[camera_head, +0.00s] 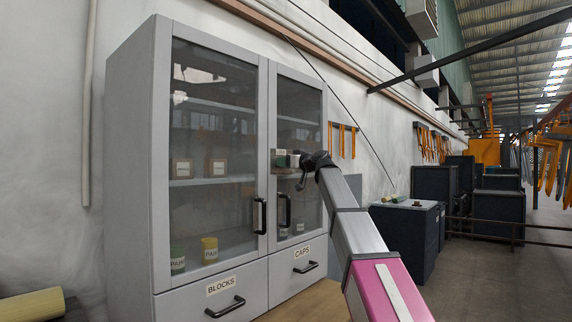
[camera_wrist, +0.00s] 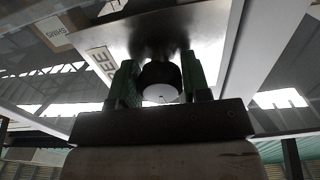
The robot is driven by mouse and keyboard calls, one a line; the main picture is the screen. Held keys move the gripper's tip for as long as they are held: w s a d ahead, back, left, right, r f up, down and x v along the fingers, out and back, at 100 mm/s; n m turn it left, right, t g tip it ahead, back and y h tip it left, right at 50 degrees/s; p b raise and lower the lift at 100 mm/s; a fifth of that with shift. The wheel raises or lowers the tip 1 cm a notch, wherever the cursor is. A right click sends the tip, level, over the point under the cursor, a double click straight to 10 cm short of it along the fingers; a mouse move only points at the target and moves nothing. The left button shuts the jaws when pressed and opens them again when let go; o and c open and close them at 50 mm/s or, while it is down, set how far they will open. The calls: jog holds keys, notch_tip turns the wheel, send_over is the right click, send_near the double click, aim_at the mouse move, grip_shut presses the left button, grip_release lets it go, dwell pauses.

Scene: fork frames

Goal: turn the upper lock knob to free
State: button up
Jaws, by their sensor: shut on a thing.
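A white label ending in "EE" (camera_wrist: 102,60) is on the plate to the left of the knob. In the head view my gripper (camera_head: 287,160) is at the left edge of the cabinet's right glass door (camera_head: 302,112); the knob is hidden there.
The grey cabinet (camera_head: 127,160) has two glass doors with black handles, both shut. Below are shut drawers marked BLOCKS (camera_head: 222,287) and CAPS (camera_head: 303,254). Dark cabinets (camera_head: 405,240) stand at the right, with open floor beyond.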

jog(key=m, duration=0.8)
jog(key=shift+s+m, duration=0.1)
jog(key=shift+m, duration=0.3)
jog(key=m, duration=0.8)
jog(key=shift+r+m, duration=0.1)
jog(key=shift+m, duration=0.5)
jog(key=o, duration=0.9)
